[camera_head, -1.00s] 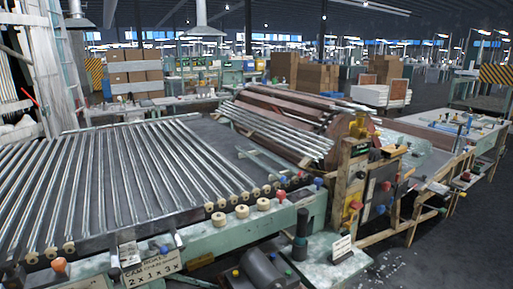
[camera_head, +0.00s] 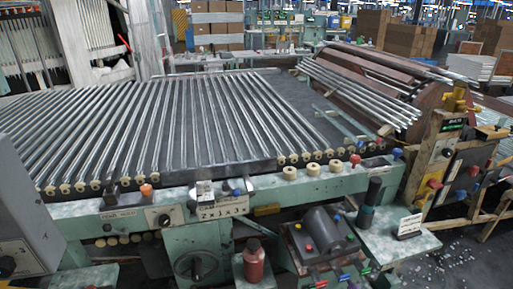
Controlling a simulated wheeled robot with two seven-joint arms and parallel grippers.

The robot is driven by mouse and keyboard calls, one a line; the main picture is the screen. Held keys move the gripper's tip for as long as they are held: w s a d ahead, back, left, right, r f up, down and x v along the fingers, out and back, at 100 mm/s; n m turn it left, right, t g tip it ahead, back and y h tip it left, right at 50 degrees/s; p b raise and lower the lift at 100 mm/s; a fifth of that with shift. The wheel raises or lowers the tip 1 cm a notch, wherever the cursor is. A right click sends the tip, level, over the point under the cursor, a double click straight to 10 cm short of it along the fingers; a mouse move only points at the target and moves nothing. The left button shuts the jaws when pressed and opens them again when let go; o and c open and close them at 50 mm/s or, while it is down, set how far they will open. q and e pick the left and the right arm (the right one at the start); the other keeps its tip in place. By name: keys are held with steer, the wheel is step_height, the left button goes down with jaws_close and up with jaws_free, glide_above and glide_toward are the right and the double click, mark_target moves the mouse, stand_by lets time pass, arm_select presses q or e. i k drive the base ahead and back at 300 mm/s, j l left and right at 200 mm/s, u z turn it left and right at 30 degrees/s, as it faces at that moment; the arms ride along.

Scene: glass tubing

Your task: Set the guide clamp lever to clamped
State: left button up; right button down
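I cannot tell for sure which part is the guide clamp lever. Several small knobbed levers stand along the front rail (camera_head: 270,197) of the green machine. One has an orange knob (camera_head: 146,190), left of centre. One has a red knob (camera_head: 355,160) and one a blue knob (camera_head: 397,153), both at the right end of the rail. Their labels are too small to read, and I cannot tell any lever's setting. Neither of my grippers is in view.
Glass tubes (camera_head: 190,115) lie in rows on the machine bed. A handwheel (camera_head: 196,265), a red bottle (camera_head: 254,260) and a grey motor (camera_head: 325,230) are below the rail. A grey cabinet (camera_head: 28,215) stands at the left edge. Open floor (camera_head: 450,265) shows at lower right.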

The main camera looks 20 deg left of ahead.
mark_target(226, 187)
steer(key=l, duration=0.35)
steer(key=i+l, duration=0.1)
steer(key=l, duration=0.25)
steer(key=u, duration=1.6)
